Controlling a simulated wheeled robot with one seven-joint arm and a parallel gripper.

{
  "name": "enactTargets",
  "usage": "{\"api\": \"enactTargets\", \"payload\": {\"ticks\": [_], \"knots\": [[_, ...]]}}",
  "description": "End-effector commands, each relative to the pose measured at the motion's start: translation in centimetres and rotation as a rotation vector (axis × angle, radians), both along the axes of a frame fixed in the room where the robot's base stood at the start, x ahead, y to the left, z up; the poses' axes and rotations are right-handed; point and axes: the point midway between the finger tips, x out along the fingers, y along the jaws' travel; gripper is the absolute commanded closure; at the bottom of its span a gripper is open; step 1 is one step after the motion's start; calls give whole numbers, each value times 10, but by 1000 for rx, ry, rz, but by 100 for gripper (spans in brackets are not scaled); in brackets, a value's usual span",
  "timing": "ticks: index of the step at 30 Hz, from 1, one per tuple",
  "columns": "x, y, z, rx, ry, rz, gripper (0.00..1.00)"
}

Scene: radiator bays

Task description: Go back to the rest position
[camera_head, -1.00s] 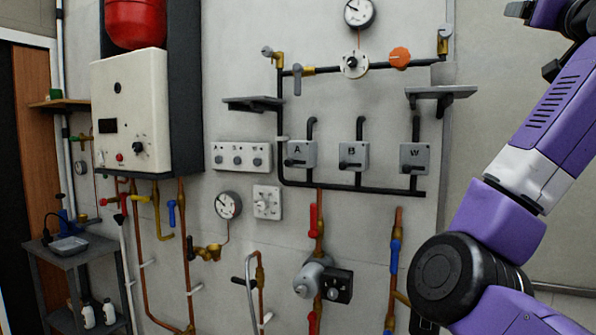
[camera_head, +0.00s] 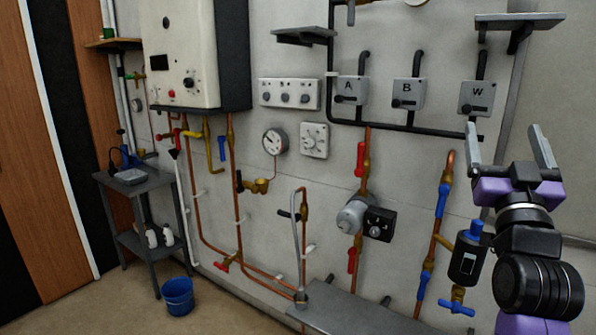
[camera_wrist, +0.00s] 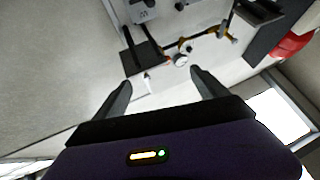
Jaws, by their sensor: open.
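My gripper (camera_head: 508,152) is at the right side of the head view, raised in front of the wall with its two grey fingers pointing up. The fingers are spread apart and nothing is between them. In the wrist view my gripper (camera_wrist: 162,92) shows its two dark fingers apart, with bare wall and small fittings beyond. Part of my purple and black arm shows below the gripper in the head view.
Close by are the grey box W (camera_head: 479,98), a shelf (camera_head: 519,20) above it and a black blue-capped device (camera_head: 467,255). A grey bench (camera_head: 350,312) stands below. A blue bucket (camera_head: 178,296) is on the floor; open floor lies around it.

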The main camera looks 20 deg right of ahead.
Motion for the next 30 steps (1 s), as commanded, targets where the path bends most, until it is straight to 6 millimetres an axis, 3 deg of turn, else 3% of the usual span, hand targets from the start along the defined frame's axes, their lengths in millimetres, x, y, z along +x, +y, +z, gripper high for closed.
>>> {"api": "enactTargets", "payload": {"ticks": [1, 3, 14, 21, 30], "knots": [[-1, 13, -24, -6, 21, 22, 17], [-6, 30, -50, -14, 36, 54, 17], [-57, 117, -174, -9, 137, 227, 17], [-111, 168, -241, 32, 227, 338, 17], [-192, 221, -306, 118, 375, 452, 17]]}}
